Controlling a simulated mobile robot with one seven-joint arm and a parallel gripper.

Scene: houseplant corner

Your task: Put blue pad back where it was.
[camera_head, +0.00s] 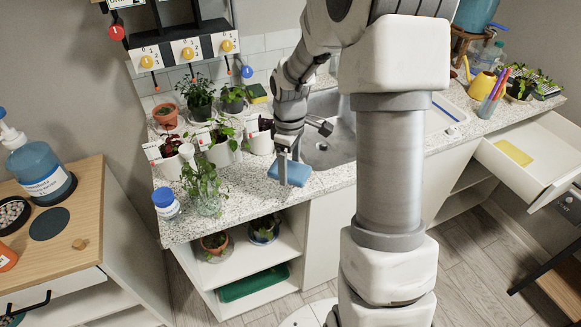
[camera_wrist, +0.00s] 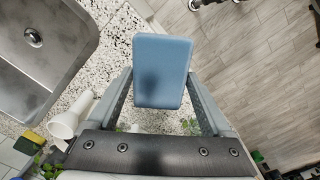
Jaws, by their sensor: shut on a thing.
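The blue pad (camera_head: 297,174) is a flat, light-blue block between the fingers of my gripper (camera_head: 284,162). It is over the front strip of the speckled counter (camera_head: 240,205), just left of the sink. In the wrist view the blue pad (camera_wrist: 162,60) fills the space between the two fingers of my gripper (camera_wrist: 161,78), its broad face toward the camera. The counter shows behind it on the left and the floor on the right. I cannot tell how high it is above the counter.
The steel sink (camera_head: 330,150) lies right of my gripper. Several potted plants and a glass of cuttings (camera_head: 208,205) crowd the counter on the left. A yellow-green sponge (camera_head: 257,90) lies at the back. An open drawer (camera_head: 545,180) holds a yellow pad (camera_head: 513,152).

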